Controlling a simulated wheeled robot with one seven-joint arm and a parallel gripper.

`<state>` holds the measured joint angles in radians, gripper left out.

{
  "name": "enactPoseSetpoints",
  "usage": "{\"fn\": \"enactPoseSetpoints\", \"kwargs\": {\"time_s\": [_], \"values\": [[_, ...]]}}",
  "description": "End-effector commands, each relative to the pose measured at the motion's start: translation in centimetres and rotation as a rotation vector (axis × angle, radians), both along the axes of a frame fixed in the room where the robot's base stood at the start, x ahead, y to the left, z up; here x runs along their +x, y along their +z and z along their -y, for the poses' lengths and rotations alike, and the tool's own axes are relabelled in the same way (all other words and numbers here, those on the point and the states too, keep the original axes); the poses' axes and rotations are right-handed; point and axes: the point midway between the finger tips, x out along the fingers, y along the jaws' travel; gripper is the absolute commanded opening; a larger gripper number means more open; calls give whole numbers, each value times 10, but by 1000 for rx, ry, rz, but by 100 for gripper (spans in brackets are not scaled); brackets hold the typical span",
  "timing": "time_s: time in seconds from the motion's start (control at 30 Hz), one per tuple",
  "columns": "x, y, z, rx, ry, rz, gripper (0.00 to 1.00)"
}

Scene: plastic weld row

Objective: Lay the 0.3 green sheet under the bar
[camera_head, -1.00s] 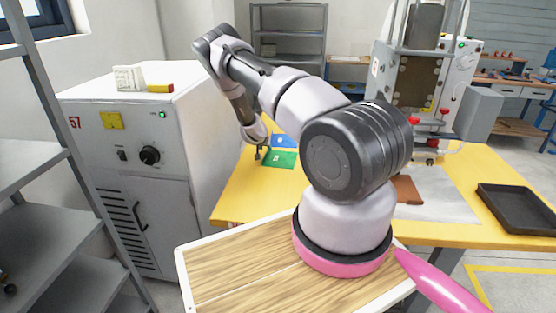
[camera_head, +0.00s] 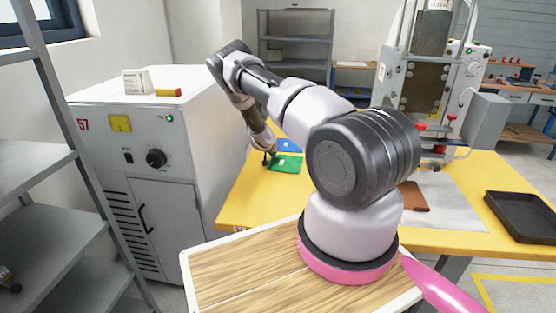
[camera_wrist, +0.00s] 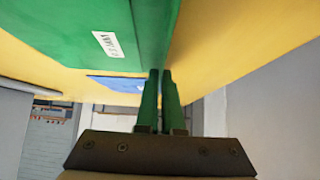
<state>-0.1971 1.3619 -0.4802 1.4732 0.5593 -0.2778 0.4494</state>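The green sheet (camera_head: 287,165) lies on the left part of the yellow table. In the wrist view the green sheet (camera_wrist: 75,30) fills the upper left, with a white label reading about 0.3 and a darker strip along its near edge. My gripper (camera_head: 268,160) is low at the sheet's left edge. In the wrist view my gripper's fingers (camera_wrist: 160,75) are close together and appear shut on that edge strip.
A blue sheet (camera_head: 289,145) lies just behind the green one. A brown piece (camera_head: 414,196) lies on a grey plate (camera_head: 455,205) before the press. A black tray (camera_head: 522,215) is at the right. A grey cabinet (camera_head: 125,190) stands close to the table's left.

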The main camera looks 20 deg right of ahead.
Motion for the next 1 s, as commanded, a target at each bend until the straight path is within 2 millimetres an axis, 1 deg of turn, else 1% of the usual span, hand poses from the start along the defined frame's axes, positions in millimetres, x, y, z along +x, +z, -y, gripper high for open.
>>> {"fn": "enactPoseSetpoints", "kwargs": {"time_s": [0.07, 0.17, 0.3, 0.43, 0.57, 0.73, 0.87, 0.97, 1.0], "values": [[1, 8, 0, 0, 0, 2, 0], [1, 25, 0, 0, -1, 3, 0], [1, 55, 0, 0, 0, 4, 0], [1, 78, 0, 0, -1, 4, 0], [0, 93, 0, 0, 0, 2, 0], [-2, 102, -1, 0, 5, -1, 0], [-14, 117, -9, 0, 36, -8, 0], [-32, 138, -23, 0, 90, -18, 0], [-41, 147, -31, 1, 119, -21, 0]]}}
